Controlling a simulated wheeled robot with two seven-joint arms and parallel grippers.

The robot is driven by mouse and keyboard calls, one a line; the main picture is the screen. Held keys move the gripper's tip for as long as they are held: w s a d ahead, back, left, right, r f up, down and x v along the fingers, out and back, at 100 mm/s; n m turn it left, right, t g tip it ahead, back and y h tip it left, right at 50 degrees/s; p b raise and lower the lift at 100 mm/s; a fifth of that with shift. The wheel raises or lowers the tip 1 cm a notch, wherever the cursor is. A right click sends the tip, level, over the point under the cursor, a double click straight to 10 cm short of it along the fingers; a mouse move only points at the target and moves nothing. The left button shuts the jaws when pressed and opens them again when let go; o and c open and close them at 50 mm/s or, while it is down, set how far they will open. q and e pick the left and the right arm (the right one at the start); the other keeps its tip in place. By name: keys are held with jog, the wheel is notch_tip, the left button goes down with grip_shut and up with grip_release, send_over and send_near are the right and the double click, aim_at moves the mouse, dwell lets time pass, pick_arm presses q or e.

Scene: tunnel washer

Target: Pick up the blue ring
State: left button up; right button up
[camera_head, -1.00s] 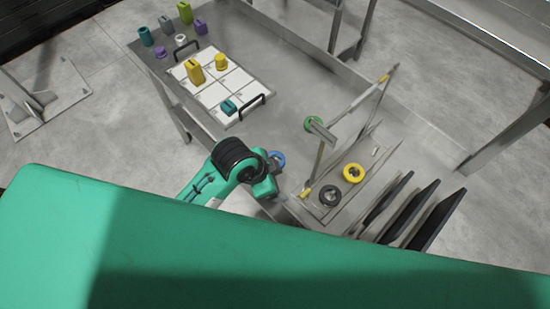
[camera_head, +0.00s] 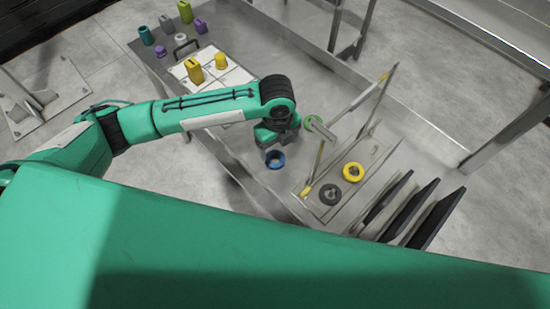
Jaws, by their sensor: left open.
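The blue ring (camera_head: 275,159) lies on the metal table (camera_head: 245,185), near its front edge. My left arm comes in from the left. My left gripper (camera_head: 275,146) is open and points down just behind the ring, partly over its far rim in the picture. The fingertips are small and dark, and I cannot tell whether they touch the ring. My right gripper is not in view.
A yellow ring (camera_head: 353,172) and a dark grey ring (camera_head: 330,194) lie to the right. Black plates (camera_head: 408,211) stand at the right. A white tray (camera_head: 235,80) is partly behind my arm.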

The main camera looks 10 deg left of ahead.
aim_at(275, 161)
pick_arm(q)
jog(key=f, duration=0.2)
jog(key=f+p, duration=0.1)
jog(key=f, duration=0.1)
jog(key=a+f+p, duration=0.1)
jog(key=f, duration=0.1)
jog(key=shift+w+a+f, duration=0.1)
jog(key=shift+w+f, duration=0.15)
jog(key=shift+f, duration=0.45)
jog(key=shift+c, duration=0.2)
jog(key=c, duration=1)
